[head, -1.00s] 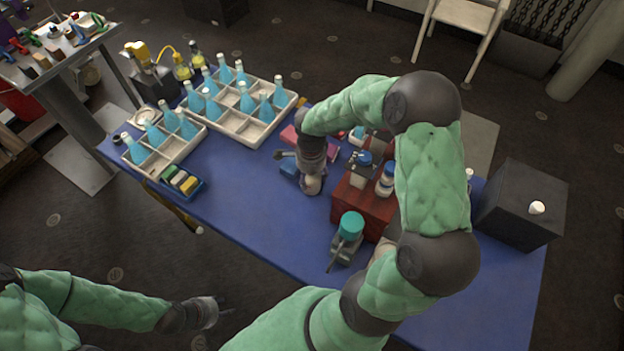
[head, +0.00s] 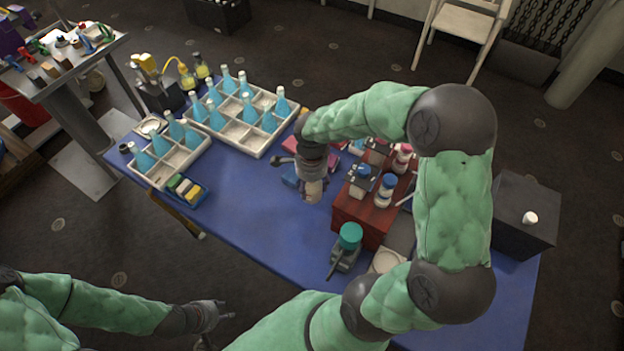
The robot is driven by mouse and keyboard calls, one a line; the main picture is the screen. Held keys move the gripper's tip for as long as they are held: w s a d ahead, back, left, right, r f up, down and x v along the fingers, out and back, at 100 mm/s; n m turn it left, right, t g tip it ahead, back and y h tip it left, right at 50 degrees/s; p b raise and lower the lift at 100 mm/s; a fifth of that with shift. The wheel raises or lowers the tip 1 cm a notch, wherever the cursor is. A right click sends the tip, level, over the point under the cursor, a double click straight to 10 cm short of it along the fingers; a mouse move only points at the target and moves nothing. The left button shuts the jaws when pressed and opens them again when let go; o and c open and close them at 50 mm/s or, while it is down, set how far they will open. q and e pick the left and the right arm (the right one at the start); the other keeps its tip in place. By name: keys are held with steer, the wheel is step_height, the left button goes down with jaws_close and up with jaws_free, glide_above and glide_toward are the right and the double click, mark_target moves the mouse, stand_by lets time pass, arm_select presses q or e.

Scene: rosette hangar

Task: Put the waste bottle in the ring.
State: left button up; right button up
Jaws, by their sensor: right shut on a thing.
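My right gripper (head: 313,180) points down over the middle of the blue table, left of the red-brown rack. It is shut on a small pale thing (head: 314,191), mostly hidden by the fingers; I cannot tell whether this is the waste bottle. A pale round piece (head: 388,261), perhaps the ring, shows partly behind my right forearm near the front right. Another pale round piece (head: 151,127) lies at the far left table corner. My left gripper (head: 218,326) hangs off the table's front edge, low in the view, its fingers apart and empty.
White divided trays (head: 245,143) with blue bottles stand at the back left. The red-brown rack (head: 357,219) holds several small bottles. A teal-capped item (head: 350,237) stands in front of it. A black box (head: 520,215) is at the right. The front middle of the table (head: 245,220) is clear.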

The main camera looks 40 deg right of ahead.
arm_select(q)
step_height(320, 180, up, 3)
steer(key=shift+f+p, duration=0.1)
steer(key=shift+p, duration=1.05)
arm_select(e)
steer(key=s+a+r, duration=0.5)
steer(key=s+a, duration=0.1)
steer(key=s, duration=0.2)
steer(key=shift+a+r, duration=0.15)
steer(key=shift+w+r, duration=0.1)
